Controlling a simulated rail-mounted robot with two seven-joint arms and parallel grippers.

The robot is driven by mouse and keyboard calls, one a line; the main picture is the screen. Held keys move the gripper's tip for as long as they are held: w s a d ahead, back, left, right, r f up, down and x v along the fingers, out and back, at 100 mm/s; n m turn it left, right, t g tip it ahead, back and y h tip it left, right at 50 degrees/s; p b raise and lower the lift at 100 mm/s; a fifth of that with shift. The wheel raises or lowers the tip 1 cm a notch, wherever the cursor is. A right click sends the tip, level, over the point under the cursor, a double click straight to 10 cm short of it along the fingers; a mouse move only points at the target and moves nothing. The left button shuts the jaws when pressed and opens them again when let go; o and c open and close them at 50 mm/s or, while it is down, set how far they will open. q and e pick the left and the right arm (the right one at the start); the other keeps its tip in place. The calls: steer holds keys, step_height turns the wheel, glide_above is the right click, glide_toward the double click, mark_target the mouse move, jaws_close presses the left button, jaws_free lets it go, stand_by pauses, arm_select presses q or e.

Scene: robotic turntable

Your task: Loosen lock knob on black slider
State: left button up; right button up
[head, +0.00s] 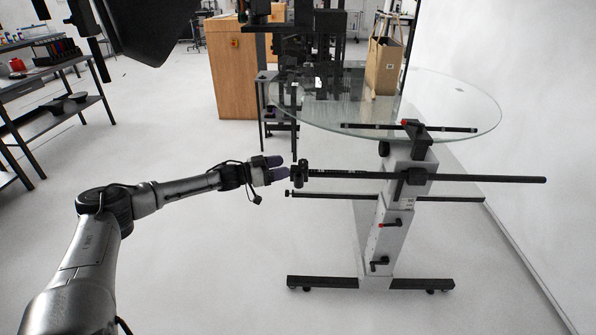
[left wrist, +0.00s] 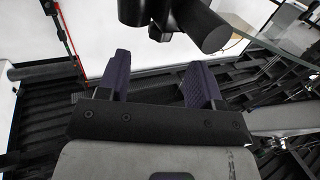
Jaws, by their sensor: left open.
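A long horizontal black bar (head: 370,175) runs across the front of the turntable stand. A black slider block (head: 299,173) sits at the bar's left end; its lock knob is too small to pick out in the head view. My left gripper (head: 284,168) is open, its purple-tipped fingers just left of the block. In the left wrist view, the gap between the fingers (left wrist: 158,78) is empty. A thick black cylinder (left wrist: 203,27) and other dark parts lie just beyond the fingertips. I cannot tell whether anything touches. My right gripper is not in view.
The round glass tabletop (head: 455,105) carries a tan bag (head: 382,66) above the grey stand (head: 388,230). A thinner black rod (head: 335,196) runs below the bar. A shelf (head: 60,110) stands at left. The floor around the stand is clear.

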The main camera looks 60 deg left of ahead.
mark_target(300, 164)
arm_select(q)
steer(key=shift+b+x, duration=1.15)
steer(key=shift+x, duration=2)
steer(key=shift+c, duration=0.2)
steer(key=c, duration=0.9)
steer(key=shift+o, duration=0.2)
steer(key=n+y+p, duration=0.1)
steer(key=y+p, duration=0.1)
steer(key=p, duration=0.1)
steer(key=n+y+p, duration=0.1)
steer(key=y+p, duration=0.1)
steer(key=p, duration=0.1)
steer(key=n+y+p, duration=0.2)
steer(key=p, duration=0.1)
steer(key=shift+d+r+y, duration=0.25)
steer(key=shift+d+y, duration=0.05)
steer(key=shift+d, duration=0.05)
steer(key=shift+f+n+g+y+p, duration=0.2)
steer(key=shift+n+g+y+p, duration=0.1)
steer(key=shift+n+y+p, duration=1.05)
steer(key=shift+m, duration=0.25)
